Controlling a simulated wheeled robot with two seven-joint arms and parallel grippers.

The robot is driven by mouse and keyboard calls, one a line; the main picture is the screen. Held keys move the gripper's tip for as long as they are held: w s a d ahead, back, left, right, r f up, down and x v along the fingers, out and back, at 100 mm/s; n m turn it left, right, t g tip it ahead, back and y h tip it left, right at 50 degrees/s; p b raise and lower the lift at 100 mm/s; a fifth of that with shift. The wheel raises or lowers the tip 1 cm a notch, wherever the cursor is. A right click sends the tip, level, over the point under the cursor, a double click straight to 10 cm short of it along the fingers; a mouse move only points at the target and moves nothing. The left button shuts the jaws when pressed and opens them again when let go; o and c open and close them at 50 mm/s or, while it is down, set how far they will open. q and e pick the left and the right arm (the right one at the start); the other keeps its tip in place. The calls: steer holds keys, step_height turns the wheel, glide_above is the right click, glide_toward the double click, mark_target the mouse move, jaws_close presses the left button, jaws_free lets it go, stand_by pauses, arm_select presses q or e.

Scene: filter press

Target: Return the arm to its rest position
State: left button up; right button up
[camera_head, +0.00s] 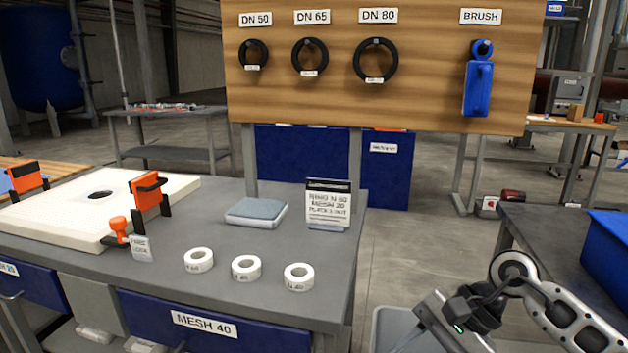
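My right arm (560,308) comes in from the right edge at the bottom right. Its gripper (408,340) points down and to the left, beside the right end of the grey workbench (345,245). The fingertips are at the bottom of the picture and too unclear to tell open from shut. I see nothing held in it. My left arm and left gripper are not in view.
On the workbench are white rolls (246,267), a grey-blue pad (257,212), a sign card (328,204) and a white plate (70,210) with orange clamps. A dark table (540,235) with a blue bin (608,240) stands right. Rings and a brush hang behind.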

steer(key=s+a+r+m+t+y+p, duration=0.4)
steer(key=a+r+m+t+y, duration=0.65)
steer(key=m, duration=1.15)
steer(key=w+d+f+m+t+h+p, duration=0.1)
steer(key=d+f+m+t+h, duration=0.2)
steer(key=m, duration=0.8)
steer(key=d+f+m+t+h+p, duration=0.1)
steer(key=d+f+m+t+h, duration=0.15)
steer(key=m+t+h, duration=0.6)
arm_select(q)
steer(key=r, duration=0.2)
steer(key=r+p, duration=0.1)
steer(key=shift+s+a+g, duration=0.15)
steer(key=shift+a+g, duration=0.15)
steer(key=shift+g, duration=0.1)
arm_select(e)
steer(key=s+d+f+m+g+h, duration=0.3)
steer(key=s+f+m+g, duration=0.7)
steer(key=m, duration=0.9)
step_height(320, 180, down, 4)
steer(key=shift+s+d+r+m+g+h, duration=0.2)
steer(key=shift+s+d+m+g+h, duration=0.15)
steer(key=shift+d, duration=0.3)
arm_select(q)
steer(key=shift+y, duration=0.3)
arm_select(e)
steer(key=shift+s, duration=0.15)
